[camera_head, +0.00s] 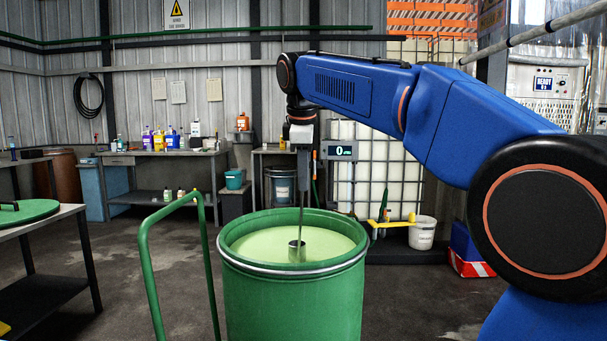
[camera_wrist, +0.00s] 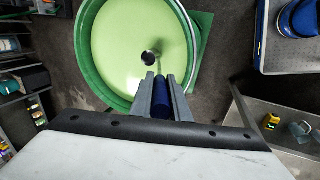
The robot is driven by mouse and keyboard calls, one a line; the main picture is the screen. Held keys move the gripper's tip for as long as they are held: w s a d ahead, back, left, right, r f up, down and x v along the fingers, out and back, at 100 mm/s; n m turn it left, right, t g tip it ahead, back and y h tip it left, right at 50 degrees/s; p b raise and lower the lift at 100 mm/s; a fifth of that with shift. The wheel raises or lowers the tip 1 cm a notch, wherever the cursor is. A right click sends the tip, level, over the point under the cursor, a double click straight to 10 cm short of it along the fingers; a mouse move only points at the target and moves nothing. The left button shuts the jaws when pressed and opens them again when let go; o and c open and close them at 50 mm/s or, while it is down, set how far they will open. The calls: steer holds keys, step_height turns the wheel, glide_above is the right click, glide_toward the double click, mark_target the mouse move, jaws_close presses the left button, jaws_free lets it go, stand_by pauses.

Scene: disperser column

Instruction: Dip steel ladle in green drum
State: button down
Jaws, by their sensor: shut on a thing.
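The green drum (camera_head: 292,300) stands upright and open, filled with pale green liquid (camera_head: 262,243); it also shows in the wrist view (camera_wrist: 90,75). The steel ladle (camera_head: 297,251) hangs upright over the drum, its cup at the liquid near the middle; whether the cup's lower part is under the surface is hard to tell. The cup also shows from above in the wrist view (camera_wrist: 149,57). My gripper (camera_head: 303,186) is above the drum, shut on the ladle's blue handle (camera_wrist: 161,98). In the wrist view its two fingers (camera_wrist: 162,92) flank the handle.
A green rail (camera_head: 146,270) stands left of the drum. A table with a green lid (camera_head: 27,211) is at the far left. A white caged tank (camera_head: 375,175) and a white bucket (camera_head: 421,233) are behind right. A bench with bottles (camera_head: 160,155) is behind left.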

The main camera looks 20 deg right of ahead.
steer(key=shift+f, duration=0.2)
step_height(320, 180, down, 8)
stand_by(2.6)
stand_by(0.5)
